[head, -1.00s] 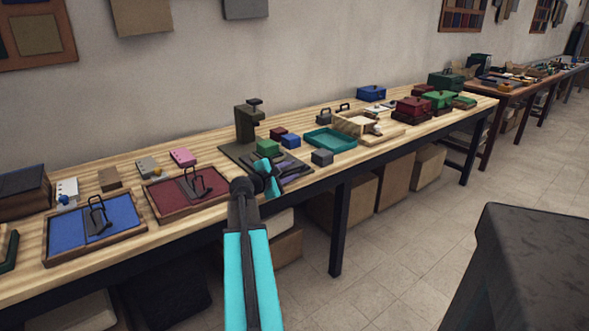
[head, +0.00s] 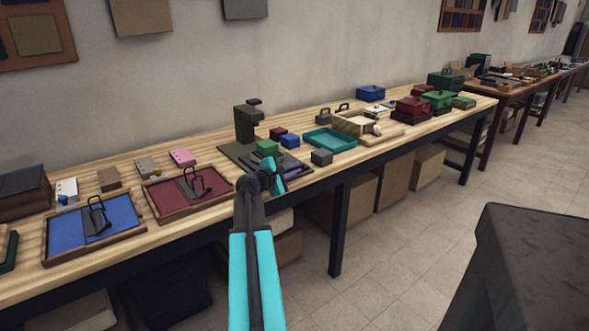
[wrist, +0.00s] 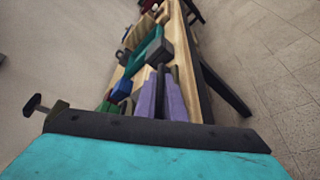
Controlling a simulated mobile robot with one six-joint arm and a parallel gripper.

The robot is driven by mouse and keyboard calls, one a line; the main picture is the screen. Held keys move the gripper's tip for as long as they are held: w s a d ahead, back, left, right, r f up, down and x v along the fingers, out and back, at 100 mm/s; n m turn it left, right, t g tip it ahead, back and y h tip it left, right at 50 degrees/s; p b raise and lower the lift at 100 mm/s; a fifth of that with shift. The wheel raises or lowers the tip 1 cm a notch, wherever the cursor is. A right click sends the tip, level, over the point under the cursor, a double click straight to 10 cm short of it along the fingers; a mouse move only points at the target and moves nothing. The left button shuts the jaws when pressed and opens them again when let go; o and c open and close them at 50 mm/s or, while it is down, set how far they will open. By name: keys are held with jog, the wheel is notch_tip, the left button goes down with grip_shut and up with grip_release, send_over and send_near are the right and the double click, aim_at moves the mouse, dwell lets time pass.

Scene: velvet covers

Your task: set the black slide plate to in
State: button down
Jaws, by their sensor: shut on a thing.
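My gripper (head: 276,178) is at the front edge of the dark press base (head: 233,153), beside the purple strips (head: 297,170). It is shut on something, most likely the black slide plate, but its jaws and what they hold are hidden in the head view. In the wrist view, a dark narrow piece (wrist: 159,80) shows between two purple strips (wrist: 173,100), just beyond the dark bar at my gripper's end. I cannot tell for sure whether this piece is the slide plate, nor how far in it is.
Green (head: 266,147) and blue (head: 290,141) blocks stand close behind my gripper, below the press post (head: 246,122). A grey block (head: 321,157) and a teal tray (head: 330,141) lie to the right. A red-lined tray (head: 165,195) lies to the left.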

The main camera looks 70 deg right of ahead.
jog(key=shift+w+d+f, duration=0.1)
jog(key=shift+w+d, duration=0.4)
jog(key=shift+w, duration=0.3)
jog(key=shift+w+d, duration=0.45)
jog(key=shift+w, duration=0.3)
jog(key=c, duration=1.8)
grip_release()
jog(key=shift+c, duration=0.2)
jog(key=shift+a, duration=0.1)
jog(key=v, duration=1.3)
jog(key=shift+a, duration=0.2)
